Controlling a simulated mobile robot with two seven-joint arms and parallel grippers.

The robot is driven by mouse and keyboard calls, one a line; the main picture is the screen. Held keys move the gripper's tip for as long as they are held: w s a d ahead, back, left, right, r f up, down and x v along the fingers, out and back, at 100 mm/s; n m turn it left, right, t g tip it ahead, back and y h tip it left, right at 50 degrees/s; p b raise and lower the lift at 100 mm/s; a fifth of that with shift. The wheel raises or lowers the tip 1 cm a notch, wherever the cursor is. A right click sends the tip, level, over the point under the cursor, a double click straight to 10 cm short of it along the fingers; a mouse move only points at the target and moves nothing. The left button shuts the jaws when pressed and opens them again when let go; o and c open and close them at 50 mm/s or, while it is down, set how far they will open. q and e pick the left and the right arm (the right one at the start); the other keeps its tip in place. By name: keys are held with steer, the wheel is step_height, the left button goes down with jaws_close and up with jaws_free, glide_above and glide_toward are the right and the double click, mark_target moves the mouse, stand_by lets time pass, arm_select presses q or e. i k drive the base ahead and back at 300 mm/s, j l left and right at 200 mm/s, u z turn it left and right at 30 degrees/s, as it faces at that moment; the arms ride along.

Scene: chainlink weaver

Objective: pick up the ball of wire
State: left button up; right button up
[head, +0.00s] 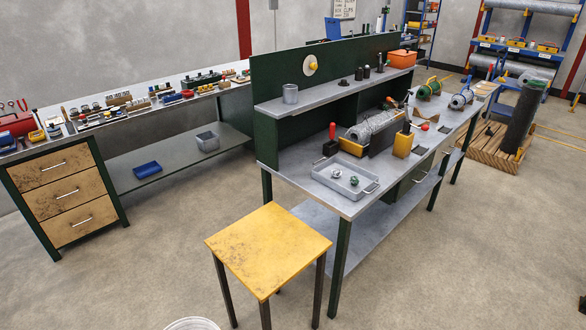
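A shallow grey tray (322,177) with handles sits at the near end of the green-framed workbench (345,212). In it lie a small silvery lump (337,169) and a small dark green lump (354,181), apart from each other. Either could be the ball of wire; they are too small to tell for sure. Neither of my grippers is in view.
A yellow-topped stool (268,246) stands in front of the workbench's near end. The rim of a white bucket (192,324) shows at the bottom edge. A machine with a mesh roll (375,128) stands behind the tray.

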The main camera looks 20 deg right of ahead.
mark_target(336, 172)
steer(key=i+l+u, duration=0.2)
steer(key=l, duration=0.15)
steer(key=l+u, duration=0.15)
steer(key=l, duration=0.15)
steer(key=l+u, duration=0.2)
steer(key=l, duration=0.2)
steer(key=i+l+u, duration=0.1)
steer(key=l, duration=0.45)
steer(key=i+l+u, duration=0.15)
steer(key=l, duration=1.5)
steer(key=i+l, duration=0.1)
steer(key=l, duration=0.25)
steer(key=i+l, duration=0.1)
steer(key=l, duration=0.25)
steer(key=i+l, duration=0.1)
steer(key=l, duration=0.25)
steer(key=i+l, duration=0.1)
steer(key=i, duration=0.2)
